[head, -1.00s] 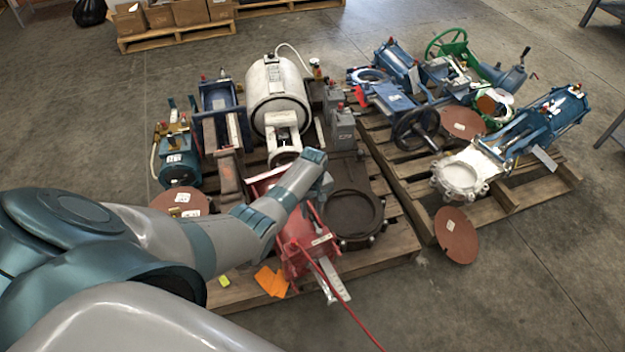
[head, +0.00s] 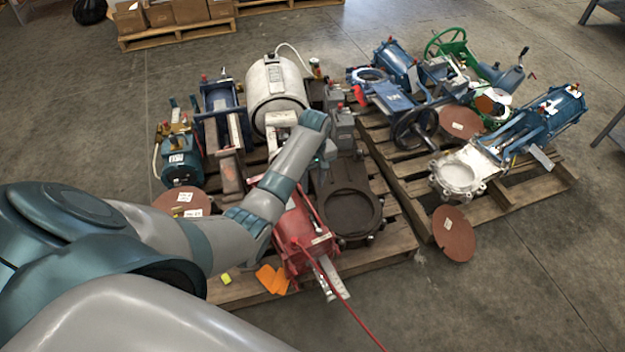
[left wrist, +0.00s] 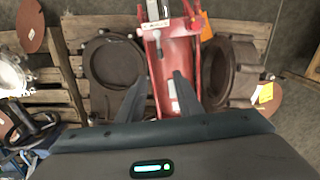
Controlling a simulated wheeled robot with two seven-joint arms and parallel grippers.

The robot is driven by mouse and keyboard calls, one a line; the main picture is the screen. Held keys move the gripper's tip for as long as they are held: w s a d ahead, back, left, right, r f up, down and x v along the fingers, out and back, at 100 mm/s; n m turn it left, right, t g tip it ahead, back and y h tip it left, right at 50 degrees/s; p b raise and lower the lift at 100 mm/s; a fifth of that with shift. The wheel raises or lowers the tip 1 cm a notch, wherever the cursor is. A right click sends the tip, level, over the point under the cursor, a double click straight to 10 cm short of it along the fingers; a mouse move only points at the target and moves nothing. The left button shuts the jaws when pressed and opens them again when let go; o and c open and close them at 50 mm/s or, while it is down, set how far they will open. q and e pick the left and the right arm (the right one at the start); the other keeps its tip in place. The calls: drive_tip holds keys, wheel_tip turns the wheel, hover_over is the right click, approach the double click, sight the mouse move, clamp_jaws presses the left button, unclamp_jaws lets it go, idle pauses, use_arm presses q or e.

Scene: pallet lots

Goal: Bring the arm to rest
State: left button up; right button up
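My left arm (head: 285,165) reaches in from the left over the near pallet. Its gripper (left wrist: 159,78) shows in the left wrist view with two dark fingers apart and nothing between them. In the head view the gripper is mostly hidden behind my wrist. Below it in the wrist view is a red actuator (left wrist: 178,58), clear of the fingers as far as I can tell. The red actuator also shows in the head view (head: 303,240). My right gripper is not in view.
The near pallet (head: 398,238) carries a white cylinder (head: 275,92), a blue motor (head: 180,160) and a dark round flange (head: 350,212). A second pallet (head: 520,192) at right holds blue valves. A brown disc (head: 453,234) leans on its edge. Floor at right front is clear.

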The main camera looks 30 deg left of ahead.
use_arm(q)
drive_tip(key=shift+s, duration=0.1)
idle(0.5)
drive_tip(key=s+d+f+m+t, duration=0.1)
drive_tip(key=s+d+m, duration=0.15)
drive_tip(key=s, duration=0.35)
drive_tip(key=s+d+f+m+y, duration=0.1)
drive_tip(key=s+d+m, duration=0.15)
drive_tip(key=s, duration=0.35)
drive_tip(key=s+d+f+m+t, duration=0.1)
drive_tip(key=s+d+m, duration=0.15)
drive_tip(key=s, duration=0.35)
drive_tip(key=s+d+r+m+t+h, duration=0.1)
drive_tip(key=s+d+r+m, duration=0.3)
drive_tip(key=s, duration=0.4)
drive_tip(key=s+d+r+m+t, duration=0.1)
drive_tip(key=s+d+r+m, duration=0.15)
drive_tip(key=s+r, duration=0.45)
drive_tip(key=d+f, duration=0.2)
drive_tip(key=f, duration=1.5)
drive_tip(key=d+f+t+h+p, duration=0.1)
drive_tip(key=d+f, duration=0.1)
drive_tip(key=f, duration=1.5)
drive_tip(key=shift+f+t, duration=0.3)
drive_tip(key=shift+f, duration=0.05)
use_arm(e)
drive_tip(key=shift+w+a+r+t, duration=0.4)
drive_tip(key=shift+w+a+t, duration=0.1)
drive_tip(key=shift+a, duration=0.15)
